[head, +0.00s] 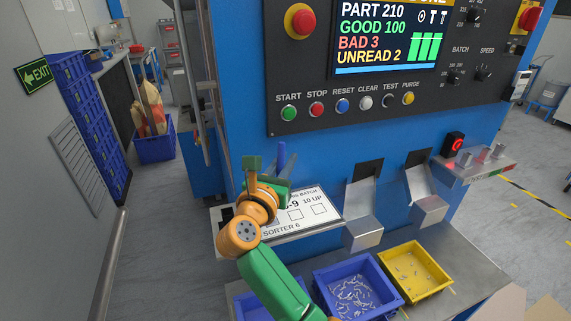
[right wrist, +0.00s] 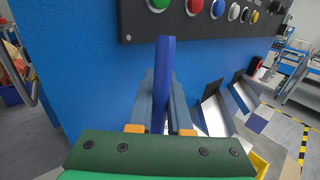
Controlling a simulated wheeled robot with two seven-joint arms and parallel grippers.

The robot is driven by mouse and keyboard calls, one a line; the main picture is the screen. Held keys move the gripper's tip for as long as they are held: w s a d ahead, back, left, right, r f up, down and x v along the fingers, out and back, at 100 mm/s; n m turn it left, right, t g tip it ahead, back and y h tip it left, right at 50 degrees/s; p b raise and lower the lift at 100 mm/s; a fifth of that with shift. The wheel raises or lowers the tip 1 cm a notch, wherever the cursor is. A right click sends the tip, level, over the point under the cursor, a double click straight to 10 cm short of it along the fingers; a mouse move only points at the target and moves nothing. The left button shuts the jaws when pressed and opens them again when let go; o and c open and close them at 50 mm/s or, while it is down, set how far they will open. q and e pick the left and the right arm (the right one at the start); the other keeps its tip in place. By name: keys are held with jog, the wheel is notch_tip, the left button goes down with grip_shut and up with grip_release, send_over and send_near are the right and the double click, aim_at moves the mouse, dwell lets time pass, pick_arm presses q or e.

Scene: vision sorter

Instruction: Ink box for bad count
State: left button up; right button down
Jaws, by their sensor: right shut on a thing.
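A white card (head: 312,224) lies on the ledge below the panel. Its readable print includes "BATCH", "10 UP" and "SORTER 6", with two empty boxes showing; its left part is hidden behind my arm. My right gripper (head: 276,182) is above the card's left part, shut on a blue marker (head: 281,155). The marker stands upright between the fingers in the right wrist view (right wrist: 165,75). Its lower tip is hidden, so I cannot tell whether it touches the card. My left gripper is out of view.
A row of panel buttons (head: 342,105) is above the card. Two metal chutes (head: 363,232) stand to its right. A blue bin (head: 320,276) and a yellow bin (head: 443,281) with small parts sit below on the metal table (head: 462,246).

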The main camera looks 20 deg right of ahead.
notch_tip(320, 180, up, 2)
jog(key=shift+d+p, duration=0.1)
jog(key=shift+p, duration=0.45)
jog(key=shift+r, duration=0.4)
